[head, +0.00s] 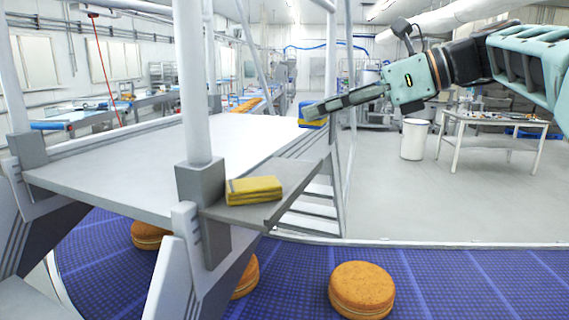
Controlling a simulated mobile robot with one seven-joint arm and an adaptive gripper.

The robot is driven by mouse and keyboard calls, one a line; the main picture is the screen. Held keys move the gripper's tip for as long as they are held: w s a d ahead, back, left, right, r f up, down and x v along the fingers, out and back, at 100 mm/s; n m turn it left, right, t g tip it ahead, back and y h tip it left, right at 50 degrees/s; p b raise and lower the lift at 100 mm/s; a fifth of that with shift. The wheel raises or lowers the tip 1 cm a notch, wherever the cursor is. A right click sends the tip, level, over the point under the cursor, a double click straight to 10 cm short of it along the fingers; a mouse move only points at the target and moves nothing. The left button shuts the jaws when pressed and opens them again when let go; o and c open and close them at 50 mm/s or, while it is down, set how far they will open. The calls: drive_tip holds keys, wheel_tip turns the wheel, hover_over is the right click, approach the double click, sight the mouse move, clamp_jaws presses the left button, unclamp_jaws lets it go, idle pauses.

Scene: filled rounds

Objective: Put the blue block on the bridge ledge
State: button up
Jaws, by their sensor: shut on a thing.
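My gripper (316,109) reaches in from the right, its fingers pointing left, and is shut on the blue block (312,123). The block shows blue above and below the fingertips, with a thin yellow band; the fingers hide its middle. It is beyond the near corner of the grey bridge, close to the far right edge of the deck in the picture. I cannot tell how high it is above what lies below. The bridge ledge (266,214) is a grey plate jutting from the bridge's right side. A yellow block (254,190) lies on its left part.
The bridge deck (130,170) is bare, with upright posts (193,80) at its corners. A blue belt (440,285) runs underneath, carrying several orange-brown rounds (361,289). A white bin (413,139) and a table (495,122) stand at the back right.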

drive_tip(key=w+a+f, duration=0.2)
drive_tip(key=w+a, duration=0.1)
drive_tip(key=w, duration=0.1)
hover_over(291, 171)
drive_tip(key=f, duration=0.5)
drive_tip(key=shift+s+d+f, duration=0.1)
drive_tip(key=shift+s+f, duration=0.2)
drive_tip(key=shift+f, duration=0.1)
drive_tip(key=shift+w+f, duration=0.2)
drive_tip(key=shift+f, duration=1.55)
drive_tip(key=shift+f, duration=0.1)
drive_tip(key=o, duration=1.2)
drive_tip(key=shift+c, duration=0.2)
